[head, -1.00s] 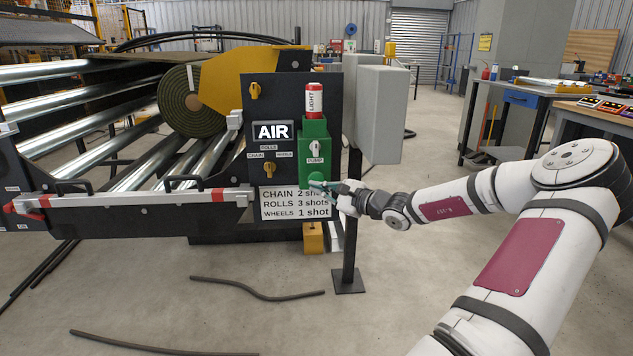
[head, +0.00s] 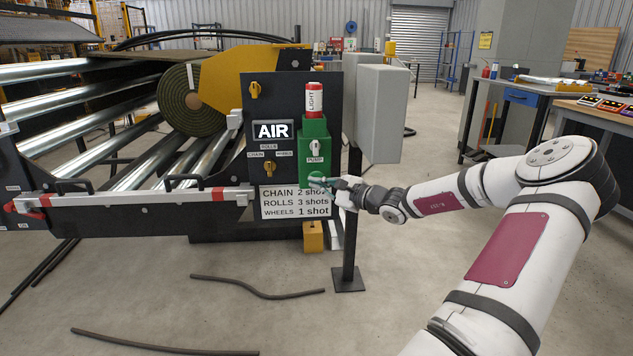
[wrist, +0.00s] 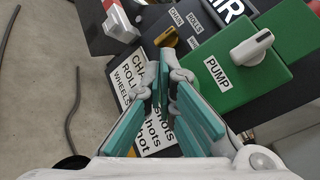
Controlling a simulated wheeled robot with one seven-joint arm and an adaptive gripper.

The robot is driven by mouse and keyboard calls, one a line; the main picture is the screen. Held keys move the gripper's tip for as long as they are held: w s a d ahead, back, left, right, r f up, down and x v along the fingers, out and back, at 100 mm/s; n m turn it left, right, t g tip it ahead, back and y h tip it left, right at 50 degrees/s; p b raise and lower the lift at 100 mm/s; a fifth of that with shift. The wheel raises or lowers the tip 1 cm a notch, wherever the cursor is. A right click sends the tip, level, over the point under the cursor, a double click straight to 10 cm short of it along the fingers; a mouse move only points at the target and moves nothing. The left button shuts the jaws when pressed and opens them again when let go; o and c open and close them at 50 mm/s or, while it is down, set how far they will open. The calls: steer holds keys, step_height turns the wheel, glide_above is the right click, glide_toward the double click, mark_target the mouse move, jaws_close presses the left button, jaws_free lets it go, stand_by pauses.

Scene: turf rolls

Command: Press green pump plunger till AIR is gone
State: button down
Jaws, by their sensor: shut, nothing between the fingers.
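The green pump (head: 314,133) is a box on the dark panel, with a white lever on its face and a PUMP label below. It also shows in the wrist view (wrist: 222,92). A rounded green part, likely the plunger (head: 314,170), is low on the pump, just above my gripper. I cannot tell whether they touch. The AIR sign (head: 272,131) shows bright white letters left of the pump and is partly cut off in the wrist view (wrist: 235,9). My gripper (head: 322,181) is shut and empty, its teal fingers (wrist: 164,84) in front of the shot chart.
The shot chart (head: 295,203) lists chain, rolls and wheels. A yellow selector knob (head: 268,170) sits left of the pump, and a red-white LIGHT cylinder (head: 313,99) stands on top. A dark post (head: 348,265) rises close right of the panel. Dark hoses lie on the floor.

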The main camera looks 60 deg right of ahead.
steer(key=shift+w+d, duration=0.1)
stand_by(0.7)
steer(key=shift+w+d, duration=0.15)
steer(key=shift+d, duration=0.1)
steer(key=shift+w+d+p, duration=0.4)
steer(key=shift+w+d, duration=0.45)
steer(key=shift+d, duration=0.15)
stand_by(1.7)
steer(key=shift+s+a, duration=1.1)
steer(key=shift+a, duration=0.25)
steer(key=s+a, duration=0.3)
steer(key=shift+s+a+b, duration=0.15)
steer(key=shift+a+b, duration=0.2)
steer(key=shift+a, duration=0.05)
steer(key=shift+a, duration=0.1)
stand_by(0.8)
